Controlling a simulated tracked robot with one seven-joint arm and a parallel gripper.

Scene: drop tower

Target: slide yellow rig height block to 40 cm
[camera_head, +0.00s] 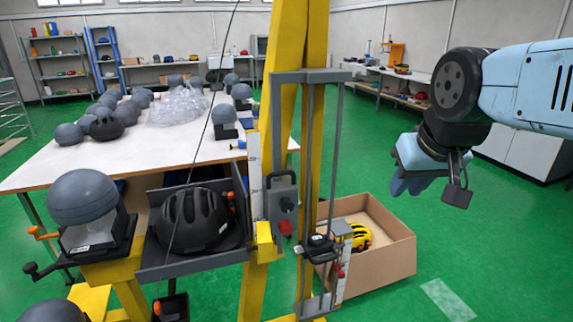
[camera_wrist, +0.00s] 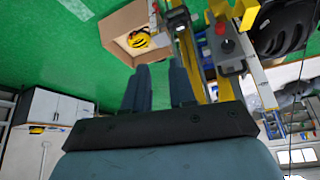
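The yellow rig stands in the middle of the head view, with a white scale (camera_head: 254,165) on its post. A yellow block (camera_head: 264,243) sits low by the scale, below a grey box with a dark knob (camera_head: 284,197); I take it for the height block. The scale's numbers are too small to read. My gripper (camera_head: 408,186) hangs to the right of the rig, well apart from it, fingers pointing down. In the wrist view its two fingers (camera_wrist: 159,88) are apart with nothing between them. The rig (camera_wrist: 190,50) shows beyond them.
A black helmet (camera_head: 190,218) lies on a grey tray left of the scale. A grey guide frame (camera_head: 338,130) stands right of the post. A cardboard box (camera_head: 390,262) with a yellow helmet (camera_head: 361,237) is on the floor behind. Green floor is clear below my gripper.

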